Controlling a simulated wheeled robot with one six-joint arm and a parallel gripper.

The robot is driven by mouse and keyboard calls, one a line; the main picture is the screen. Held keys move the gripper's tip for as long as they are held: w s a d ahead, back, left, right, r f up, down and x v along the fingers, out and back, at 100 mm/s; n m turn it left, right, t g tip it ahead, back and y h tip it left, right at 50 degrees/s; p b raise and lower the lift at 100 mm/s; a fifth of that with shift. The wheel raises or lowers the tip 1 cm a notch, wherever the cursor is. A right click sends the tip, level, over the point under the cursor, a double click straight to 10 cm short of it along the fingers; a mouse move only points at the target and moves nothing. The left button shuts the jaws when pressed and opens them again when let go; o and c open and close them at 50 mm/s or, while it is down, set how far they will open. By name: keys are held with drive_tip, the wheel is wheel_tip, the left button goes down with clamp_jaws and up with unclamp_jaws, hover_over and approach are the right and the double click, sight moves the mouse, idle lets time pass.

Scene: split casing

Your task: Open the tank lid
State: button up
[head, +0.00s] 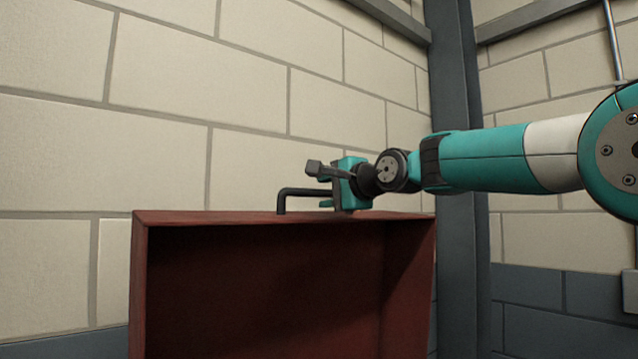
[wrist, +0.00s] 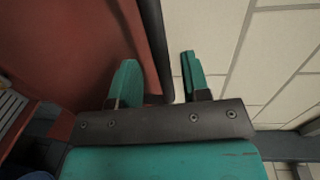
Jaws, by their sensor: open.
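A red-brown box-like casing (head: 142,290) stands in the lower middle of the head view, its hollow, shaded side facing the camera. I cannot tell whether this is the tank or its lid. A black bent bar handle (head: 283,201) rises from its top edge. My gripper (head: 331,190) is at the right end of this handle, just above the top edge. In the wrist view, the black bar (wrist: 154,45) runs between the two teal fingers of my gripper (wrist: 158,62), with a visible gap on both sides. The red surface (wrist: 75,45) lies left of the fingers.
A pale block wall (head: 200,90) stands behind the casing. A dark grey column (head: 462,280) rises to the right, behind my arm. A light slatted object (wrist: 12,105) shows at the left edge of the wrist view.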

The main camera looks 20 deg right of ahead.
sight(321, 193)
drive_tip(key=shift+p+x, duration=0.5)
drive_tip(key=shift+x, duration=1.2)
clamp_jaws()
drive_tip(key=s+d+f+b, duration=0.3)
drive_tip(key=s+b, duration=0.4)
drive_tip(key=s, duration=0.1)
drive_tip(key=shift+s+d, duration=0.15)
drive_tip(key=shift+d, duration=0.05)
drive_tip(key=shift+f, duration=0.15)
